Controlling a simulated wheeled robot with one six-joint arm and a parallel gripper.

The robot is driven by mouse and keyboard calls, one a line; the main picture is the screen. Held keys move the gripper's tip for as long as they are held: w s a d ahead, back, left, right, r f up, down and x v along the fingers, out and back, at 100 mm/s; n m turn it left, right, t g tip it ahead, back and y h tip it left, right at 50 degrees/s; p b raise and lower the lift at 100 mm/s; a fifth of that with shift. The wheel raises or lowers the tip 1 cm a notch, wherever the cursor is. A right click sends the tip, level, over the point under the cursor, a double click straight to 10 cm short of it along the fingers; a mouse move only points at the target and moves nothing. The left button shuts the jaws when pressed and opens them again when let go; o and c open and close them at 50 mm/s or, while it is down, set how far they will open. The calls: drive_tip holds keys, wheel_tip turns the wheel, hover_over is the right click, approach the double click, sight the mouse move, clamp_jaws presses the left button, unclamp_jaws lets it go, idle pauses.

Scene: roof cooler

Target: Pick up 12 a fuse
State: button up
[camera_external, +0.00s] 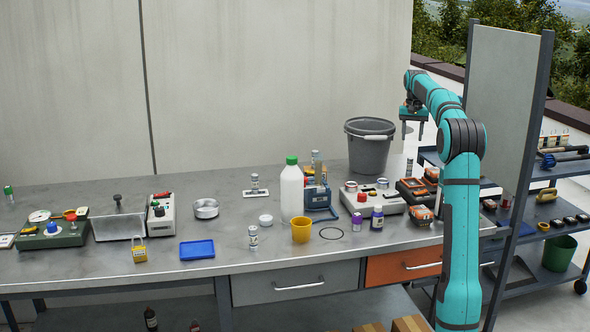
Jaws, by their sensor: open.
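My gripper (413,130) hangs open and empty, pointing down, above the right part of the grey workbench (130,270) and right of the grey bucket.
A grey bucket (369,148), white bottle (291,190), yellow cup (301,230) and white-grey device (372,198) crowd the right half. A tall panel (500,110) stands beside my arm.

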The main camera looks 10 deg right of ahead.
sight(410, 158)
wheel_tip(410, 158, down, 13)
drive_tip(key=shift+d+f, duration=0.15)
clamp_jaws()
idle(0.6)
